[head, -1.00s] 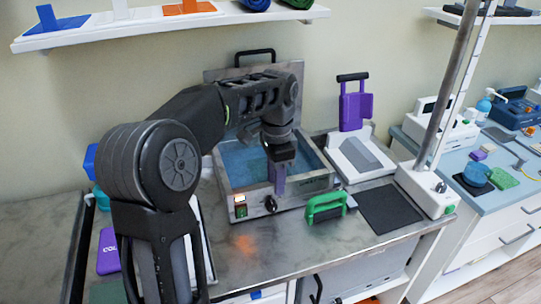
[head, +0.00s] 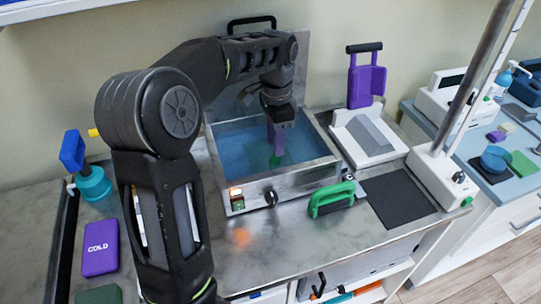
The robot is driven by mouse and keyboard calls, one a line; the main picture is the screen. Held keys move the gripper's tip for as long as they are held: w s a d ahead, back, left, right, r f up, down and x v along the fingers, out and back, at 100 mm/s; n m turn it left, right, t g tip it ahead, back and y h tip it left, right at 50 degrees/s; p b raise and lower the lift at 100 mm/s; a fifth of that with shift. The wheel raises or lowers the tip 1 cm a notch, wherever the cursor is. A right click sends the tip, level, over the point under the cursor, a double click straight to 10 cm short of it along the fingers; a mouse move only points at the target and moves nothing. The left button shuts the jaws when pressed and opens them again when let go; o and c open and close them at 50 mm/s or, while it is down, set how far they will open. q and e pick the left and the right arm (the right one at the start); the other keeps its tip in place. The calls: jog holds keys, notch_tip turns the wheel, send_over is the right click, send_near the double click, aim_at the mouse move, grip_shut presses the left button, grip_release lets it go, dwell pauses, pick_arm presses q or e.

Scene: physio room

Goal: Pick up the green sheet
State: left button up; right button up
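The water bath (head: 325,169) is a metal tank of blue water in the middle of the bench. A small green patch (head: 275,162), perhaps the green sheet, shows in the water; its outline is unclear. My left gripper (head: 278,150) points down into the bath from above. A purple piece (head: 279,138) extends down at its tip and meets the green patch in the picture. I cannot tell whether this piece is a finger or something held, nor whether the gripper touches the green. My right gripper is not in view.
A green-handled block (head: 331,197) and a dark mat (head: 397,199) lie in front of and right of the bath. A white stand (head: 367,143) and purple holder (head: 367,84) are beside it. A purple COLD pack (head: 100,247) and dark green piece (head: 98,295) lie left.

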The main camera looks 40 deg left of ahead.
pick_arm(q)
jog(key=shift+f, duration=0.45)
notch_tip(320, 180, down, 5)
jog(key=shift+f+p, duration=0.1)
jog(key=shift+p, duration=0.6)
jog(key=shift+c, duration=0.4)
grip_shut()
